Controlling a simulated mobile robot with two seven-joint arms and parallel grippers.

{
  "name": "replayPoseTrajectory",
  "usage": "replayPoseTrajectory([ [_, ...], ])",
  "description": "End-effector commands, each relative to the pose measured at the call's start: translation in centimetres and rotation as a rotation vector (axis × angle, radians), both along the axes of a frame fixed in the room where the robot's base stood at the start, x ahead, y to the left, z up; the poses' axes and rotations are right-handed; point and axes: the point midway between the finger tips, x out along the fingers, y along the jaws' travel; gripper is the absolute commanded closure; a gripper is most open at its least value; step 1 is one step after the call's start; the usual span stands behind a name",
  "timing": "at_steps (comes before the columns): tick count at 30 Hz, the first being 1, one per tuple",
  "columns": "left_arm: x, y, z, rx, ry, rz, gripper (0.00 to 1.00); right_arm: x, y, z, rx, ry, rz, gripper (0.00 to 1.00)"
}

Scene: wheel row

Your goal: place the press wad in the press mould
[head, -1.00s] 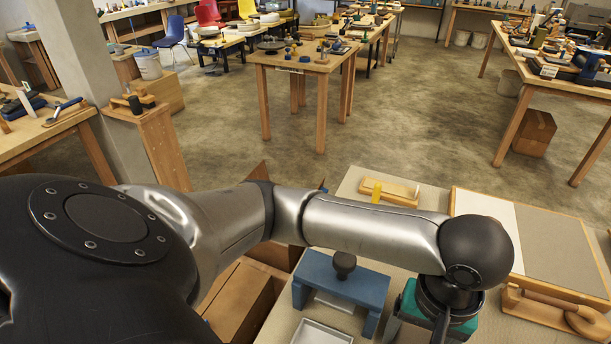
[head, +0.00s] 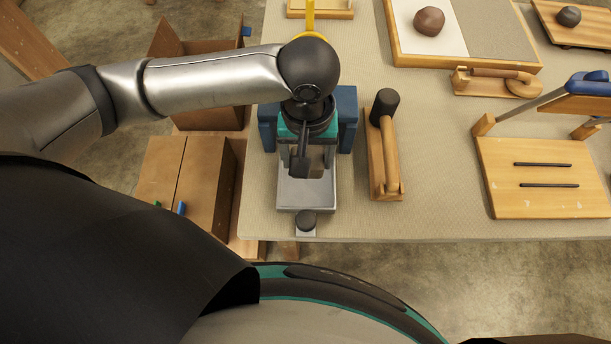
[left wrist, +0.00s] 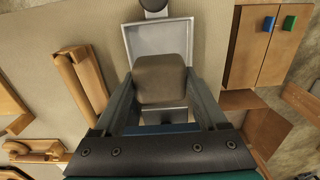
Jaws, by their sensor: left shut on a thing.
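The press wad (head: 317,158) is a grey-brown block. My left gripper (head: 304,165) is shut on it, pointing down. In the left wrist view the wad (left wrist: 160,80) sits between the two fingers of my left gripper (left wrist: 162,88), over the pale metal tray of the press mould (left wrist: 128,45). In the head view this mould (head: 306,195) stands at the front of the blue press frame (head: 347,117); my wrist hides part of the frame. The wad covers part of the mould's floor, and I cannot tell whether it touches it. My right gripper is not in view.
A wooden tool with a black knob (head: 384,150) stands just right of the press. A slotted wooden board (head: 545,178) is further right. A brown lump (head: 429,20) lies on a framed board behind. Cardboard boxes (head: 188,178) stand left of the table. The tabletop between has free room.

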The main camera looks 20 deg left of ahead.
Motion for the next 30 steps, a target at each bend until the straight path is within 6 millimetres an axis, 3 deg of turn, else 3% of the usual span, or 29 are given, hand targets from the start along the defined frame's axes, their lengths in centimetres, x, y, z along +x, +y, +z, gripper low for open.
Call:
replayPoseTrajectory([
  [1, 0.0, 0.0, -1.5, 0.001, 0.002, 0.000, 1.00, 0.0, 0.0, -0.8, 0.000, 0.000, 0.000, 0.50],
  [3, 0.0, 0.0, -2.7, 0.001, 0.000, 0.000, 1.00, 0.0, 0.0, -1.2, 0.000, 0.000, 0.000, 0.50],
  [11, 0.0, 0.0, -4.6, -0.001, -0.001, 0.000, 1.00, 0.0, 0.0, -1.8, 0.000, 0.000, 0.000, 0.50],
  [18, 0.0, 0.0, -8.1, 0.000, 0.000, 0.000, 1.00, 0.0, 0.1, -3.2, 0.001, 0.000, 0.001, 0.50],
  [30, 0.0, 0.0, -8.5, -0.001, 0.000, 0.000, 1.00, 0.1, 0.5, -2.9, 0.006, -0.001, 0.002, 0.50],
])
